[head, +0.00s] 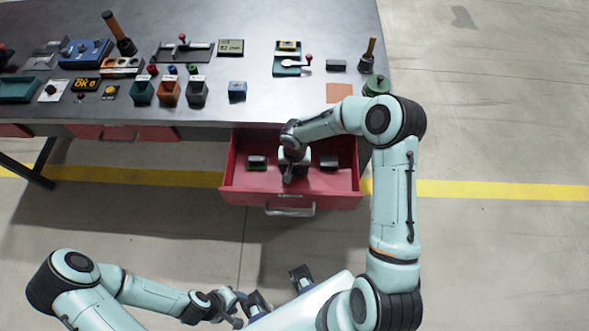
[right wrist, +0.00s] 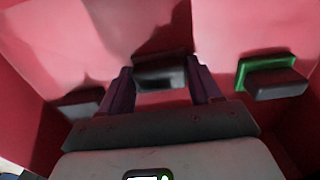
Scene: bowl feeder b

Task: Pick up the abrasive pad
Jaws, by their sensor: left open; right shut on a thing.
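The abrasive pad appears to be the plain dark grey block (right wrist: 160,74) between my right gripper's fingers in the right wrist view. My right gripper (right wrist: 162,88) is shut on it, one finger at each end, inside the open red drawer. In the head view my right gripper (head: 288,178) reaches down into the middle of the drawer (head: 235,185) and hides the pad. I cannot tell whether the pad is clear of the drawer floor. My left gripper (head: 240,308) is open and empty, low in the head view, away from the table.
A green-and-dark block (head: 257,162) lies left of my right gripper in the drawer, and a dark block (head: 329,162) lies right of it. The drawer walls stand close around. The table (head: 200,110) above holds bins, tools and devices.

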